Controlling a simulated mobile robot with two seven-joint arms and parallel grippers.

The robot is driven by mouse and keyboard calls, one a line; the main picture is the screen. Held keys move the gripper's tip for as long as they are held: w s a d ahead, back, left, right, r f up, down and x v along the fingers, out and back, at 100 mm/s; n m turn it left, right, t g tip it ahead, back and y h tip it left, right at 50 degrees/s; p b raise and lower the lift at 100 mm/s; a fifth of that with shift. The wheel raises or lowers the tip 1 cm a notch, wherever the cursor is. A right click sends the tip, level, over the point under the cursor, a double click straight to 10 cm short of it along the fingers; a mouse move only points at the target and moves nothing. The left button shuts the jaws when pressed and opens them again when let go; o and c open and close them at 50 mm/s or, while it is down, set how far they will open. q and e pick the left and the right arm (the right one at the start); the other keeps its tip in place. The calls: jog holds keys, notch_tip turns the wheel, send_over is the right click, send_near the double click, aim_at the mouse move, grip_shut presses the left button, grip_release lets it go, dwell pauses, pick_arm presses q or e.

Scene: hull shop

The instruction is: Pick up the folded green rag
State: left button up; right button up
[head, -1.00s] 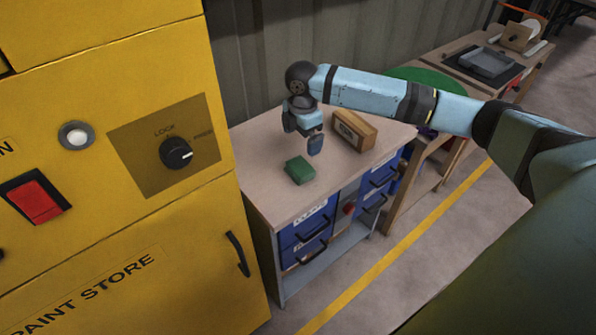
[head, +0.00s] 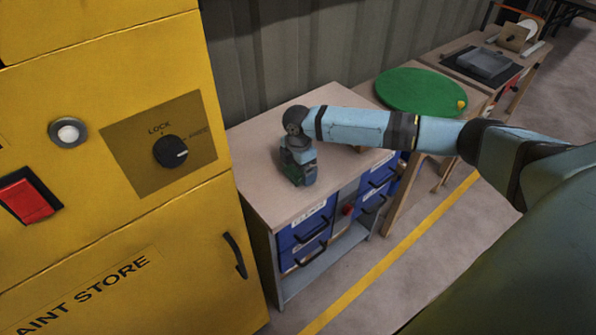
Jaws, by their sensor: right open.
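The folded green rag (head: 291,171) lies on the top of the drawer bench (head: 259,154). Only a small dark green part of it shows between the fingers, and the rest is hidden. My right gripper (head: 299,178) points down over the rag with its fingers open, one on each side of it as far as I can see. I cannot tell whether the fingers touch the rag. My left gripper is not in view.
The yellow paint store cabinet (head: 120,215) stands close at the left. The wooden block on the bench is almost wholly hidden behind my right arm. A green round board (head: 420,91) lies on the neighbouring table. The bench's front edge is clear.

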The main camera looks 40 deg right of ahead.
jog(key=c, duration=0.8)
jog(key=shift+r, duration=0.15)
notch_tip(320, 180, up, 20)
jog(key=p, duration=0.2)
jog(key=shift+o, duration=0.3)
